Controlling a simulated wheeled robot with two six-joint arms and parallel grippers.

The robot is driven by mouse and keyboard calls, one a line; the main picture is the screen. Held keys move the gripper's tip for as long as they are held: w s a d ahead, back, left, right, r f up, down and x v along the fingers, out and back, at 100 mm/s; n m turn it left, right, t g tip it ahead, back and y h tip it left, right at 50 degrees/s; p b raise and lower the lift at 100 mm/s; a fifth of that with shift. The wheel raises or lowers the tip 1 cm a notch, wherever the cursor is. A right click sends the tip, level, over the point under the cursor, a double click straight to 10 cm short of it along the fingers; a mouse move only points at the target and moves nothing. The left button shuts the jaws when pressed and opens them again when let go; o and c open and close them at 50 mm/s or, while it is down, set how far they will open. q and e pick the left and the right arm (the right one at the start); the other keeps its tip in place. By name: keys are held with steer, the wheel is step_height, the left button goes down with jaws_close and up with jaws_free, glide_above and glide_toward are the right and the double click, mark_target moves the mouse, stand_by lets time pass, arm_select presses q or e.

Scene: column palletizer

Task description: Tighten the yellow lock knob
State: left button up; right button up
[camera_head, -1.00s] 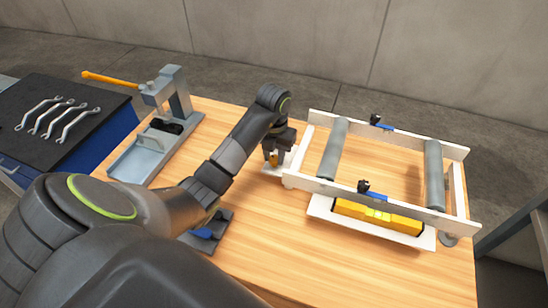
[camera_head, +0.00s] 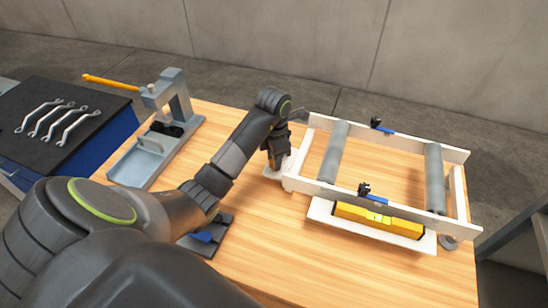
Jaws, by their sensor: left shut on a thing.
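My left gripper (camera_head: 280,158) points down at the near left corner of the white roller frame (camera_head: 330,191). It is shut on the yellow lock knob, of which only a small yellow-orange bit (camera_head: 286,158) shows between the dark fingers. The knob stands over a small white plate (camera_head: 272,172) beside the frame's left end. The gripper body hides most of the knob. My right gripper is not in view.
A yellow spirit level (camera_head: 378,220) lies on a white plate along the frame's near rail. Grey rollers (camera_head: 334,152) span the frame. A grey press (camera_head: 160,140) with an orange handle stands at the left. Wrenches (camera_head: 58,118) lie on a dark-topped blue cabinet.

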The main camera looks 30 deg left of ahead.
arm_select(q)
steer(key=shift+m, duration=0.3)
steer(key=o, duration=1)
steer(key=shift+c, duration=0.2)
